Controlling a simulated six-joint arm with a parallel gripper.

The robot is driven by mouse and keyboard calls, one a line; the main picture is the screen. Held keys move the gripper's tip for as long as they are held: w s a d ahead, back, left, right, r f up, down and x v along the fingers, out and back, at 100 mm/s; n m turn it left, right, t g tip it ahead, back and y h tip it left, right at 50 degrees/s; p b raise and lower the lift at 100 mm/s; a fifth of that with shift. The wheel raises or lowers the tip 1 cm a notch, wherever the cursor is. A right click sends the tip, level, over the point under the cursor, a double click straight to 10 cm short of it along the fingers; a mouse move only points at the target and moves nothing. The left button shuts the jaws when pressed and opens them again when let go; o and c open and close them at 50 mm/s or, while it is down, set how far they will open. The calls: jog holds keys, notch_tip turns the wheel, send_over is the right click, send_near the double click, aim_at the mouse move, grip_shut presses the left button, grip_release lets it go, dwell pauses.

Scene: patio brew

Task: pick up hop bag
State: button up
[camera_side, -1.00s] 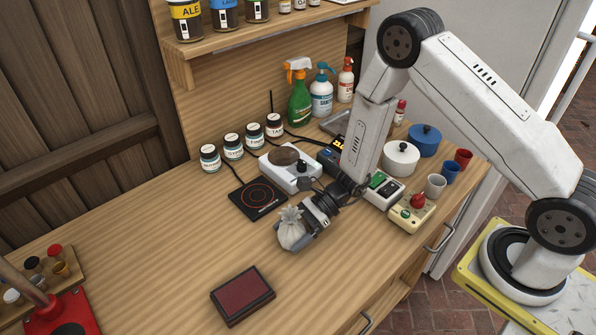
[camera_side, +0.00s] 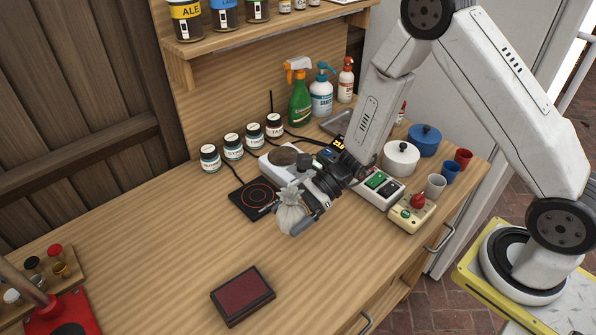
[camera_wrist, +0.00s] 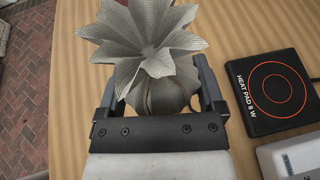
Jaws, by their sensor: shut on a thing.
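The hop bag (camera_side: 291,216) is a small pale grey cloth sack with a gathered, frilled top. My gripper (camera_side: 301,217) is shut on it, near the middle of the bench. In the wrist view the hop bag (camera_wrist: 152,62) sits between the two fingers of my gripper (camera_wrist: 158,92), its frilled top spreading toward the camera. The bag's underside is hidden in the wrist view. In the side view it appears to be held above the bench top, though the gap is hard to judge.
A heat pad (camera_side: 258,197) lies left of the bag, with a white scale (camera_side: 284,166) behind it. A dark red pad (camera_side: 243,295) lies in front. Control boxes (camera_side: 381,188), pots (camera_side: 401,158) and cups (camera_side: 436,186) stand to the right. The front middle of the bench is mostly clear.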

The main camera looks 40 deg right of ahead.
aim_at(290, 204)
jog(key=shift+r, duration=2.05)
